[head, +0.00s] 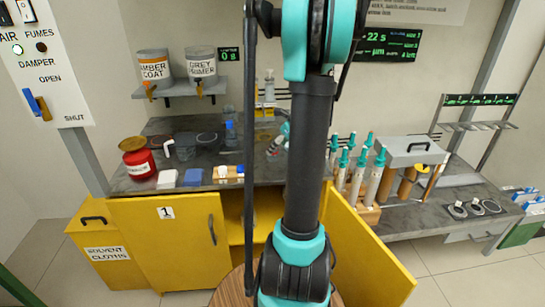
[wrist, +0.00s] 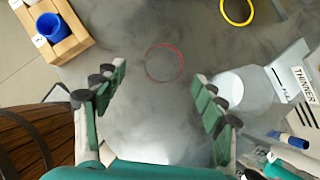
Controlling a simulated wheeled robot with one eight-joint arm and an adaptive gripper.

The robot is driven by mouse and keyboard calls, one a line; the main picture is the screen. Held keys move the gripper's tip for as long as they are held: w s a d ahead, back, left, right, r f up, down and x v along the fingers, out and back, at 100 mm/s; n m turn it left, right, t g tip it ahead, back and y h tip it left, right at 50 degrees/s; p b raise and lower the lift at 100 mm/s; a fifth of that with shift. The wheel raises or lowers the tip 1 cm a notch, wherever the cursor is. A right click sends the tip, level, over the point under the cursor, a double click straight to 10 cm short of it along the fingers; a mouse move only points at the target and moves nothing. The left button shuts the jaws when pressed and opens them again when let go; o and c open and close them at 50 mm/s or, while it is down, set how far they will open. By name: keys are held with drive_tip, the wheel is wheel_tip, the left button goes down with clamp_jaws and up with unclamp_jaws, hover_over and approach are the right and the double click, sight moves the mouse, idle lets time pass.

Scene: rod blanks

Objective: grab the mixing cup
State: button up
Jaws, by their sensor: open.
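My gripper (wrist: 160,76) is open over the grey bench, with nothing between its fingers in the wrist view. A pale, see-through round vessel (wrist: 256,96), which looks like the mixing cup, stands just right of the right finger, beside a white unit marked THINNER (wrist: 296,72). The finger covers part of its left side. I cannot tell whether they touch. A thin red ring (wrist: 165,62) lies on the bench ahead, between the fingertips. In the head view my gripper (head: 277,146) is low over the bench, partly hidden by my arm, and I cannot make out the cup there.
A wooden block with a blue cup (wrist: 52,27) is upper left in the wrist view, and a yellow ring (wrist: 237,10) is at the top. A red can (head: 139,163) stands at the bench's left; teal-tipped cartridges (head: 358,175) stand right of my arm. The cabinet's yellow doors (head: 168,245) are below.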

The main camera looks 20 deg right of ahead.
drive_tip(key=shift+x, duration=2.65)
drive_tip(key=shift+w+d, duration=0.1)
drive_tip(key=shift+w, duration=0.05)
drive_tip(key=c, duration=0.9)
